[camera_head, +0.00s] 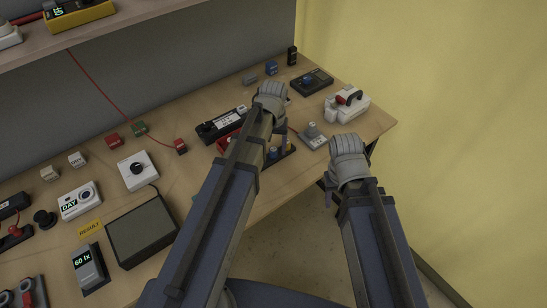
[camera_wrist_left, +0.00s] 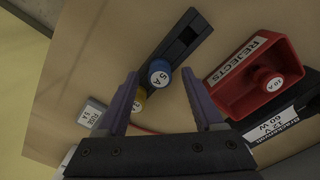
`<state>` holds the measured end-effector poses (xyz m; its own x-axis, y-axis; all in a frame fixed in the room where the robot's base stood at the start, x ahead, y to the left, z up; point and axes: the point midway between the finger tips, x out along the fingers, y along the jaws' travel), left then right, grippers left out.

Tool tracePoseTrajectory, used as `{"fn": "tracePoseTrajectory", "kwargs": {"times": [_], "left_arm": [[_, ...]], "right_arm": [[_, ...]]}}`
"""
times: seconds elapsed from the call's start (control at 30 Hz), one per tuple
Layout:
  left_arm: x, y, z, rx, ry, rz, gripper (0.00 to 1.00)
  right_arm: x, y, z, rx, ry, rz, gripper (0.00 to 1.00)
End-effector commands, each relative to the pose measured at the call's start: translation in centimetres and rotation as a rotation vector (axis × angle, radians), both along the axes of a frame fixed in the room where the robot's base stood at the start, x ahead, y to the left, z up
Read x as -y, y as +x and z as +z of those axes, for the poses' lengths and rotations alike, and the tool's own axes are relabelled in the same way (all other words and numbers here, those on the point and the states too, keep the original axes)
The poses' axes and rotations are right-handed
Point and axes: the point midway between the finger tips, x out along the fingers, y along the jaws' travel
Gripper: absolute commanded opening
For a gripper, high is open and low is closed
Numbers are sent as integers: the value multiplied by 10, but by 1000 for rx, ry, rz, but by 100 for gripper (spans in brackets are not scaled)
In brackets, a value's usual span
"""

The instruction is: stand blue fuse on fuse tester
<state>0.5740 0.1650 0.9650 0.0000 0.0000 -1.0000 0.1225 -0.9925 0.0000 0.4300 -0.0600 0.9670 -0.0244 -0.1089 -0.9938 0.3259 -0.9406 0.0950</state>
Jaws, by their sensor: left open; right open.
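The blue fuse (camera_wrist_left: 159,72), with a round white "5 A" top, stands upright in a dark rack (camera_wrist_left: 183,38). A yellow fuse (camera_wrist_left: 138,101) is beside it, partly hidden by a finger. My left gripper (camera_wrist_left: 160,75) is open above the rack, and the blue fuse shows between its fingertips without visible contact. In the head view the left gripper (camera_head: 281,143) partly hides the rack. A small grey unit labelled "FUSE 5 A" (camera_wrist_left: 92,113), apparently the fuse tester, is right of the rack in the head view (camera_head: 313,136). My right gripper (camera_head: 329,195) is open and empty near the table's front edge.
A red "REJECTS" tray (camera_wrist_left: 289,62) with a red fuse is close beside the rack. A long black labelled box (camera_head: 213,128) is behind it. A white case with a red-black handle (camera_head: 347,108) and a dark meter (camera_head: 312,82) stand at the right end.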

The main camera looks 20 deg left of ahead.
Motion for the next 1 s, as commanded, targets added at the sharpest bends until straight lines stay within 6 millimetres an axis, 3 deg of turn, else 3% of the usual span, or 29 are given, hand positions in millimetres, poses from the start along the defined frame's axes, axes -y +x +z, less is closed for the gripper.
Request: {"fn": "tracePoseTrajectory", "kwargs": {"times": [0.03,0.1,0.37,1.0], "left_arm": [[0,0,-12,0,0,0,69],[0,0,-16,0,0,0,69],[0,0,-15,0,0,0,69],[0,0,-15,0,0,0,0]], "right_arm": [[0,0,-12,0,0,0,50],[0,0,-16,0,0,0,50],[0,0,-15,0,0,0,50],[0,0,-15,0,0,0,50]]}}
